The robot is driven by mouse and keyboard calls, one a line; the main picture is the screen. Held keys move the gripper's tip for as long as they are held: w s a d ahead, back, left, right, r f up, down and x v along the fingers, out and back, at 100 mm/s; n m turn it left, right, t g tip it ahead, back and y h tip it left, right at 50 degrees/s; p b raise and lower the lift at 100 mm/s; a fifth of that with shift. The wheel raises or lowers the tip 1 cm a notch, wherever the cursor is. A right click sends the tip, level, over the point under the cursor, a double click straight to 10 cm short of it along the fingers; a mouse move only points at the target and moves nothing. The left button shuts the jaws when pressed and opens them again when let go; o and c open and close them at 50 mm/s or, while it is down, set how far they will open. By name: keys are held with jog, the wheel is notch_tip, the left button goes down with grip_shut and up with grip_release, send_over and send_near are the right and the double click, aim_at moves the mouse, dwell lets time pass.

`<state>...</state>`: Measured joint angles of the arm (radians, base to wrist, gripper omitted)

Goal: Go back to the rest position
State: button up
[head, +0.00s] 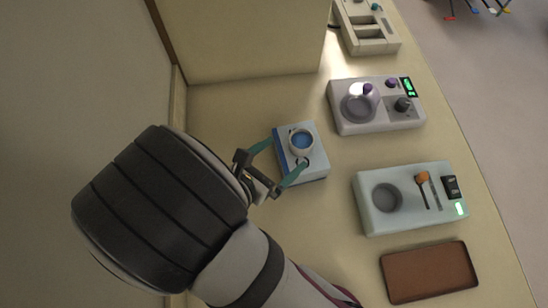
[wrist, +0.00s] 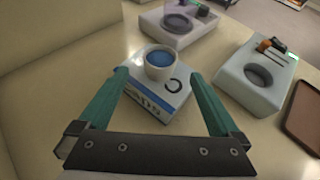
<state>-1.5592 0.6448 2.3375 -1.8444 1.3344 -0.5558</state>
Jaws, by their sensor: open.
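My gripper (head: 275,163) is open, with its two teal fingers spread. In the head view the fingers reach toward a small white and blue box-like device (head: 315,165) on the bench. A white cup with blue contents (head: 301,142) stands upright on this device. In the wrist view the cup (wrist: 160,63) and the device (wrist: 150,97) lie beyond and between the open fingers (wrist: 162,85). Nothing is held. I cannot tell from these views how high the fingers are above the bench.
On the bench (head: 345,260) stand a grey device with a clear purple-topped flask (head: 360,100), a pale device with a round well and orange-tipped tool (head: 375,215), a brown tray (head: 430,272) and a slotted unit (head: 366,28). A wall or panel (head: 240,45) rises at the left and back.

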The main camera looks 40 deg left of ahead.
jog(key=v, duration=0.3)
jog(key=shift+s+r, duration=0.1)
jog(key=shift+s, duration=0.1)
jog(key=shift+w, duration=0.1)
jog(key=w+d+r+m+g+h, duration=0.2)
jog(key=w+d+m+g+h, duration=0.15)
jog(key=d+m, duration=0.4)
jog(key=w+d+r+m+g+h, duration=0.2)
jog(key=d+r+m+h, duration=0.15)
jog(key=d+m, duration=0.35)
jog(key=s+d+m+g, duration=0.3)
jog(key=d+m+g, duration=0.2)
jog(key=d+m, duration=0.35)
jog(key=s+r+m+g+y, duration=0.1)
jog(key=s+m+y, duration=0.2)
jog(key=m, duration=0.5)
jog(key=s+d+r+m+g+y, duration=0.1)
jog(key=s+m+y, duration=0.3)
jog(key=m, duration=0.5)
jog(key=shift+s+r+g+y, duration=0.25)
jog(key=shift+r+g+y, duration=0.2)
jog(key=shift+r+y, duration=0.3)
